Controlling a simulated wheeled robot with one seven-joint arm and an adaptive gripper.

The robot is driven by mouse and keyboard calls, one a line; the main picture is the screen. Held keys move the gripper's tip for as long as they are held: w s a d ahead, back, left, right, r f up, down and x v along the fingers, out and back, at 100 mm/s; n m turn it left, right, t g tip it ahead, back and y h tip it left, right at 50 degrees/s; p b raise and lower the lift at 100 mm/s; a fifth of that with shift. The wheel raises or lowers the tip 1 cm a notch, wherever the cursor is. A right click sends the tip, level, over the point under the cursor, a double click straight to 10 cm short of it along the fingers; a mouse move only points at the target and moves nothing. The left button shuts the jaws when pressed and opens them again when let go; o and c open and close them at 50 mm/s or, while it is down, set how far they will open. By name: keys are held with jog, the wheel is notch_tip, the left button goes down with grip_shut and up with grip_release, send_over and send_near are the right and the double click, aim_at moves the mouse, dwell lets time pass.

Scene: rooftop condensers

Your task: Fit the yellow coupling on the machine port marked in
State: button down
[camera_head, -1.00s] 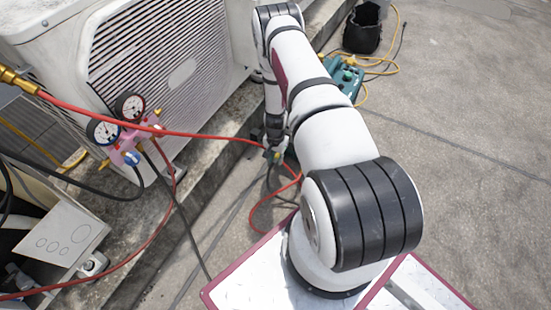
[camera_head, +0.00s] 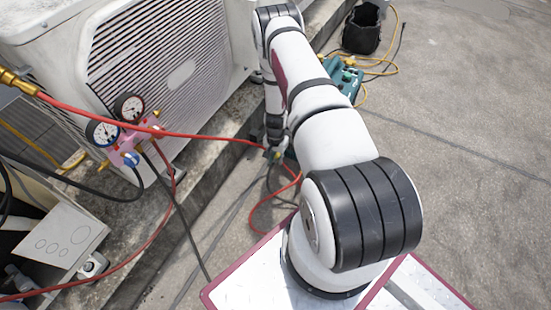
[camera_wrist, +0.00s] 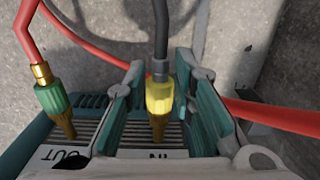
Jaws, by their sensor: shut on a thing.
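The yellow coupling (camera_wrist: 159,97) is on the end of a black hose and has a brass tip pointing at the teal machine (camera_wrist: 205,164). My gripper (camera_wrist: 160,82) is shut on the coupling, one finger on each side. The brass tip overlaps the ribbed top of the machine just above the upside-down IN label (camera_wrist: 158,155). The port under it is hidden, and I cannot tell whether the tip is seated. In the head view my gripper (camera_head: 274,153) is small and low beside the kerb, and the coupling is unclear there.
A green coupling (camera_wrist: 53,98) on a red hose stands by the OUT label (camera_wrist: 62,155). The red hose passes behind my gripper. In the head view, a condenser (camera_head: 175,75), pink gauge manifold (camera_head: 127,145) and hoses lie left.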

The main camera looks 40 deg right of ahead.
jog(key=shift+w+d, duration=0.15)
jog(key=shift+d, duration=0.2)
dwell(0.4)
jog(key=c, duration=1.3)
grip_release()
jog(key=shift+s+a+p, duration=0.3)
jog(key=shift+s+a, duration=0.15)
jog(key=shift+a, duration=0.75)
jog(key=shift+s+a+p, duration=0.3)
jog(key=shift+s+a, duration=0.1)
jog(key=shift+a, duration=0.8)
jog(key=shift+s+a+p, duration=0.3)
jog(key=shift+s+a, duration=0.15)
jog(key=shift+a, duration=0.75)
